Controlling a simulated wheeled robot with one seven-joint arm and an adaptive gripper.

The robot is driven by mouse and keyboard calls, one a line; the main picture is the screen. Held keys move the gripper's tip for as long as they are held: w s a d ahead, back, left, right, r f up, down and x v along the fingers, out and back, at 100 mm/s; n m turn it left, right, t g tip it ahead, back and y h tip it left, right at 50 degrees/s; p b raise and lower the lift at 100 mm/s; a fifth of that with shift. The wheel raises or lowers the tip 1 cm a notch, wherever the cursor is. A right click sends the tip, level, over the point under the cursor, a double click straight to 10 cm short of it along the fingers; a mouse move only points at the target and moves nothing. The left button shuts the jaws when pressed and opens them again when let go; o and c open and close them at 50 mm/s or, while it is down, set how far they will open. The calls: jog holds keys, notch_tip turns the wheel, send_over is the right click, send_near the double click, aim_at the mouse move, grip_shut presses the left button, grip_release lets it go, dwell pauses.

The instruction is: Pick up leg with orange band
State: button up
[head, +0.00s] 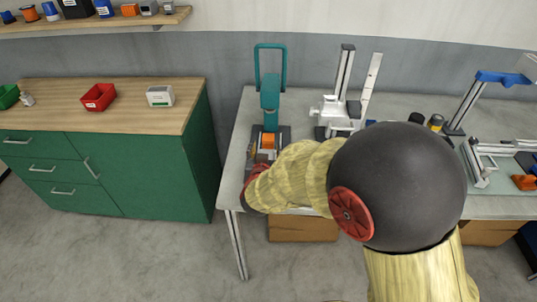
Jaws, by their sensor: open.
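An orange-banded part (267,141) shows at the foot of a teal press-like device (270,95) on the grey workbench. It is small, and I cannot tell for certain that it is the leg. My yellow-covered arm reaches in from the lower right. My gripper (254,160) is at the bench's left front, beside and just below the orange part. The gripper is small and partly hidden by my own arm. It is open, and I see nothing held in it. Whether the fingers touch the orange part cannot be made out.
A silver metal stand (340,105) is right of the press. A blue-topped frame (500,77) and another orange piece (525,182) are at the far right. A green cabinet (140,170) with a red bin (98,97) stands left, across a floor gap.

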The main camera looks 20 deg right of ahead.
aim_at(268, 146)
jog(key=b+x, duration=0.1)
jog(key=x, duration=0.2)
jog(key=f+b+x, duration=0.1)
jog(key=b+x, duration=0.1)
jog(key=x, duration=0.1)
jog(key=shift+w+d+f, duration=0.1)
jog(key=shift+d, duration=0.2)
jog(key=shift+w, duration=0.35)
jog(key=shift+c, duration=0.3)
grip_shut()
